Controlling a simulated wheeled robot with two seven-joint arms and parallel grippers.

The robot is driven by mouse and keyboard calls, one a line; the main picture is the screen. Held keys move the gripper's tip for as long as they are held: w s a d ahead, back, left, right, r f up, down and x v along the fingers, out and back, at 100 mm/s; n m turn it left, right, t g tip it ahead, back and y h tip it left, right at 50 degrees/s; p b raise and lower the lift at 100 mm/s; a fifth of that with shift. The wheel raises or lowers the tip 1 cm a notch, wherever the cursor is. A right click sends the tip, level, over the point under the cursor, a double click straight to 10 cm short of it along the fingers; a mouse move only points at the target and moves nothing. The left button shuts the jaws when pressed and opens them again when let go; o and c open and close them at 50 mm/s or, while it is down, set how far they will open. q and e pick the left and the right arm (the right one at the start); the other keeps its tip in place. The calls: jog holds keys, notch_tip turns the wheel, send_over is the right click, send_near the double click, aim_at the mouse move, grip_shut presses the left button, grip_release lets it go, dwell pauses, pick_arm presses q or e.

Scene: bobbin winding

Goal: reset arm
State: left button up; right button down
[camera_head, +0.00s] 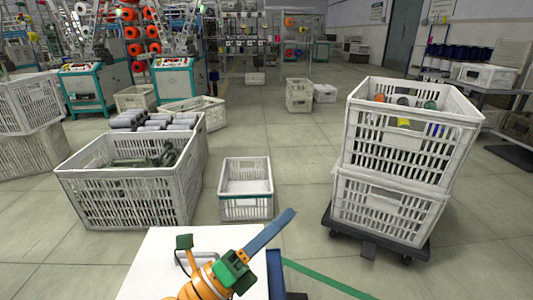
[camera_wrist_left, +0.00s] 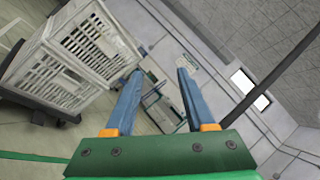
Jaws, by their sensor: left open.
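My left gripper (camera_head: 290,213) reaches out from the orange arm at the bottom middle of the head view, its blue fingers pointing up and right. In the left wrist view the two blue fingers (camera_wrist_left: 159,76) are spread apart with nothing between them. The gripper is open, empty and in the air, touching nothing that I can see. My right gripper is in neither view.
Two stacked white crates (camera_head: 412,145) with colored bobbins in the upper one stand on a dark dolly (camera_head: 368,252) at right.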

pick_arm(q)
jog(key=w+a+f+n+t+y, duration=0.35)
jog(key=a+n+t+y, duration=0.5)
jog(key=n, duration=0.65)
jog(key=s+a+f+n+g+y, duration=0.3)
jog(key=a+f+n+g+y, duration=0.4)
jog(key=a+f+n+y, duration=0.45)
jog(key=s+d+f+n+g+h, duration=0.15)
jog(key=s+f+n+g, duration=0.75)
jog(key=s+f, duration=0.9)
notch_tip(320, 180, down, 4)
jog(key=s+m+g+p, duration=0.2)
jog(key=m+g+p, duration=0.1)
jog(key=p, duration=0.1)
jog(key=s+a+r+g+p, duration=0.1)
jog(key=s+r+p, duration=0.6)
jog(key=p, duration=1.1)
jog(key=s+a+r+p, duration=0.1)
jog(key=s+r+p, duration=0.6)
jog(key=r+p, duration=0.6)
jog(key=p, duration=0.5)
jog(key=shift+a+g+p, duration=0.25)
jog(key=shift+g+p, duration=0.1)
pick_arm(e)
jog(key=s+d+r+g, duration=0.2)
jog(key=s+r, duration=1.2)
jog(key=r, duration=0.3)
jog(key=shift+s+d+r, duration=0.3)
